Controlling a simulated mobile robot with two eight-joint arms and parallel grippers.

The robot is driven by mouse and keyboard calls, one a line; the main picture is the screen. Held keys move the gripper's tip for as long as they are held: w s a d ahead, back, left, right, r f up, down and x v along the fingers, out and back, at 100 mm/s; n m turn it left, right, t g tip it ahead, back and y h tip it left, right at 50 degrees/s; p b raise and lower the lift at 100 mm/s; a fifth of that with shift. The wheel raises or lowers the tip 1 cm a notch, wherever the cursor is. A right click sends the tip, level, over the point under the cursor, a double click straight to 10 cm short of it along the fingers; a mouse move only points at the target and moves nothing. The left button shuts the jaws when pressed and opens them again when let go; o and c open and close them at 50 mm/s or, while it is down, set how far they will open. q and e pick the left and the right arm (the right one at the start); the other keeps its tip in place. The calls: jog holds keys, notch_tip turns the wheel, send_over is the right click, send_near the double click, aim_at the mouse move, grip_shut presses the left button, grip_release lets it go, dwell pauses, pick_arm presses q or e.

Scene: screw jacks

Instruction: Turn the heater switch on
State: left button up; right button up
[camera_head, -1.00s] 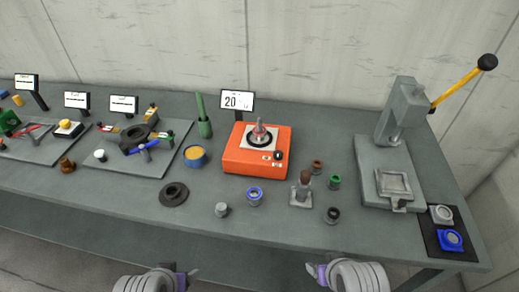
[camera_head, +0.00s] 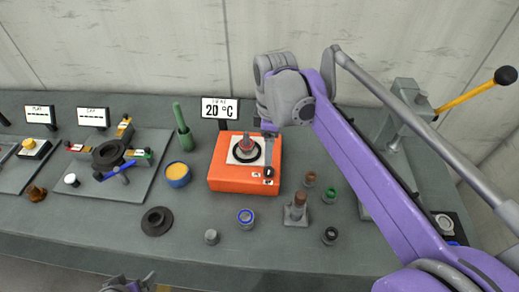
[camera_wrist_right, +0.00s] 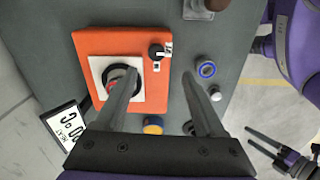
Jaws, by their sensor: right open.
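The heater is an orange box (camera_head: 232,178) with a white top plate and a black ring around a red-and-grey part. Its switch, a small black knob (camera_head: 269,172), sits at the front right corner of the top. In the right wrist view the switch (camera_wrist_right: 157,52) shows beside small white labels. My right gripper (camera_wrist_right: 158,73) is open and empty above the box, with the switch just beyond the gap between its fingertips; no contact shows. My left gripper (camera_head: 130,284) is low at the bottom edge, partly cut off.
A display (camera_head: 220,108) reading 20 °C stands behind the heater. A blue-ringed part (camera_head: 246,218) and a brown-topped stand (camera_head: 296,209) are in front.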

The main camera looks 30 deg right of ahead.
aim_at(269, 170)
jog(key=shift+n, duration=0.4)
jog(key=f, duration=1)
jog(key=shift+w+d+b, duration=0.25)
jog(key=shift+w+b, duration=0.05)
jog(key=shift+w, duration=0.1)
jog(key=shift+c, duration=0.2)
grip_shut()
